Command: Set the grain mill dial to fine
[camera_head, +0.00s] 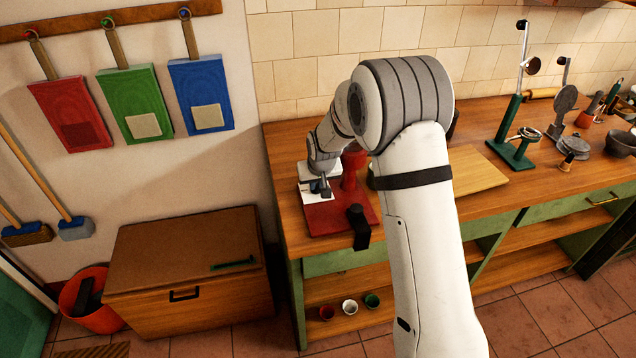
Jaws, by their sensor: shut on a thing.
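The grain mill (352,172) is a red device on a dark red base (335,215) at the left end of the wooden counter. My arm covers part of it. My gripper (320,190) points down at the mill's left side, over a white plate (308,205) on the base. It is shut on a small part there, which I take for the dial; the fingers hide most of it. The dial's marks and setting cannot be read from this view. A black clamp or handle (358,226) hangs over the counter's front edge at the base.
A wooden board (478,172) lies right of my arm. A green press (513,135) and other tools stand further right. Small red, white and green cups (349,307) sit on the shelf below. A wooden chest (187,260) stands on the floor at left.

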